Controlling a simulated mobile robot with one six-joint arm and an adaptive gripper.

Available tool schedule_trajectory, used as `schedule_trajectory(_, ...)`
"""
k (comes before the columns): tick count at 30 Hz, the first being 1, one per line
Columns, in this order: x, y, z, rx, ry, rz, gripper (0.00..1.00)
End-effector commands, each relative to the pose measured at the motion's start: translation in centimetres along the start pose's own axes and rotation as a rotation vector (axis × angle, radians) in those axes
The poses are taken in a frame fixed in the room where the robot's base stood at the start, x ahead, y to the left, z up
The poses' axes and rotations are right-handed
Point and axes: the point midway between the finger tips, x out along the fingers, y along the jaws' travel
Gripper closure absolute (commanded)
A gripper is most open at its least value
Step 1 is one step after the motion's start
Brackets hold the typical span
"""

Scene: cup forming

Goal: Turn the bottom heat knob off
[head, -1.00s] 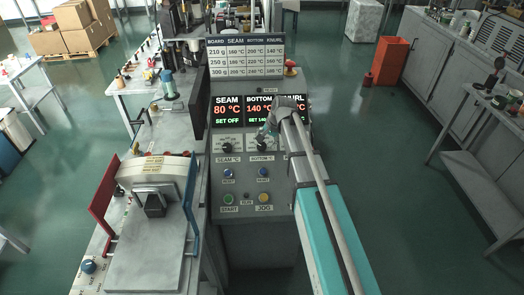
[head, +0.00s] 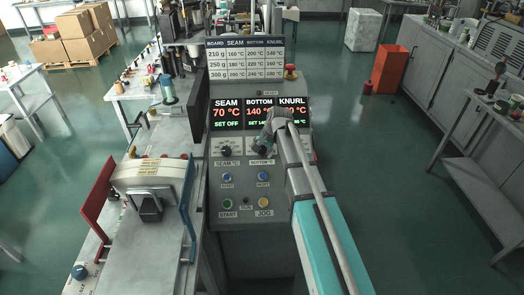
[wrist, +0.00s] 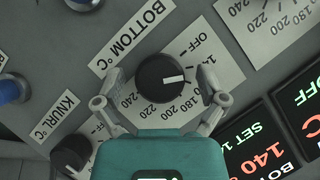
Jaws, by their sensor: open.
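The bottom heat knob (wrist: 163,80) is a round black dial with a white pointer line, on a white scale plate marked OFF and several temperatures. Its pointer faces right in the wrist view, near the 140 mark and away from OFF. My gripper (wrist: 160,75) is open, with one finger on each side of the knob; I cannot tell whether either touches it. In the head view my gripper (head: 266,138) covers much of this knob. The display (head: 259,113) reads BOTTOM 140 °C with a set line of 140.
The seam knob (head: 226,151) sits left of the bottom knob; the knurl knob (wrist: 72,153) shows beside my gripper in the wrist view. Blue buttons (head: 227,177) and start and jog buttons lie below. A red mushroom button (head: 291,72) stands at the upper right.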

Motion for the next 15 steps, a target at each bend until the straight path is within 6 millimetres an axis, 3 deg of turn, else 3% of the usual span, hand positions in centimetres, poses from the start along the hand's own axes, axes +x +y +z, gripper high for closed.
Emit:
schedule_trajectory(2, -0.01, 0.0, 0.01, 0.0, 0.0, 0.0, 0.13)
schedule_trajectory(15, 0.0, 0.0, 0.01, 0.0, 0.0, 0.0, 0.91)
